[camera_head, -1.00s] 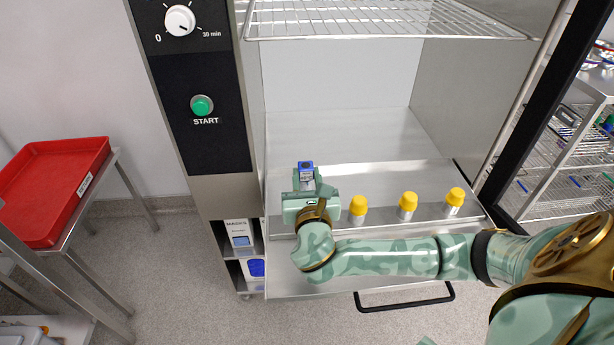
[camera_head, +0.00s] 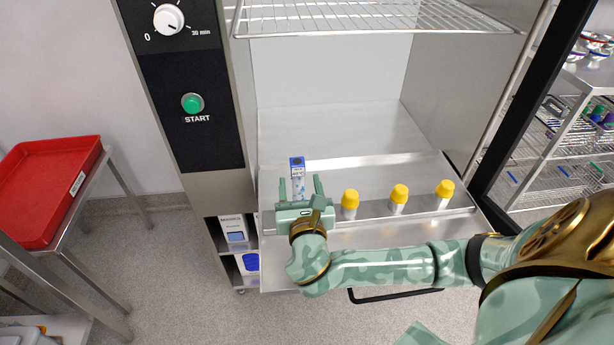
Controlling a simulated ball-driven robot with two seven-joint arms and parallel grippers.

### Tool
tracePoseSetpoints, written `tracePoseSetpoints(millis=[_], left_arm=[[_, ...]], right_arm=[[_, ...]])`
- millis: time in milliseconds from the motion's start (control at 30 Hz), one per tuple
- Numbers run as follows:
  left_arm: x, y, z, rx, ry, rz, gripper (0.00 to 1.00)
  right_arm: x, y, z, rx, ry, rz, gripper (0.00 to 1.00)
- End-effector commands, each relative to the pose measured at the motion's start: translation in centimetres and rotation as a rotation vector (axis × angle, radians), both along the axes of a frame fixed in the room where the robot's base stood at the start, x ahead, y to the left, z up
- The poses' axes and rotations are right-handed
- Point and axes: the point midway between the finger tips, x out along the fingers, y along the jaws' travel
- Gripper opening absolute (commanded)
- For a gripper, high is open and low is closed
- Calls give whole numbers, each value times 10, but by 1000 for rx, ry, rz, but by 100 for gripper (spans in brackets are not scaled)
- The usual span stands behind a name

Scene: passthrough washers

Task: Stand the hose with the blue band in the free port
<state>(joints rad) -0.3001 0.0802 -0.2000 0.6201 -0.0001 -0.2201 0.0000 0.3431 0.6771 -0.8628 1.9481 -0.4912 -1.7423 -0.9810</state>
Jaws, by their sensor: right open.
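The hose with the blue band (camera_head: 298,178) stands upright at the left end of the row on the washer's tray (camera_head: 370,220). Its blue top shows clear, and its lower part is hidden behind my right gripper. My right gripper (camera_head: 299,183) is open, with one finger on each side of the hose and a visible gap to both. Whether the hose's foot sits in a port cannot be seen. Three yellow-capped pieces (camera_head: 349,204), (camera_head: 398,199), (camera_head: 444,194) stand in a row to the right. My left gripper is not in view.
A wire rack (camera_head: 370,17) hangs above inside the washer. The open door's dark frame (camera_head: 525,100) bounds the right side. A red tray (camera_head: 45,185) sits on a stand at the left. The chamber behind the row is clear.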

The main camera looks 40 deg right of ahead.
Motion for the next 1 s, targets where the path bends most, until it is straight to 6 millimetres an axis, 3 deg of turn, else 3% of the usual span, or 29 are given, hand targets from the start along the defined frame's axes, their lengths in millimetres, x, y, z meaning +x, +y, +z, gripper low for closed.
tracePoseSetpoints(millis=[200,433,633,1000], left_arm=[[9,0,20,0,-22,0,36],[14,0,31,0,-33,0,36],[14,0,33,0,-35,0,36],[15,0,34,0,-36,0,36]], right_arm=[[-53,33,3,5,3,1,56],[-95,58,1,2,3,0,56],[-110,67,0,1,2,0,56],[-113,69,-1,2,3,0,56]])
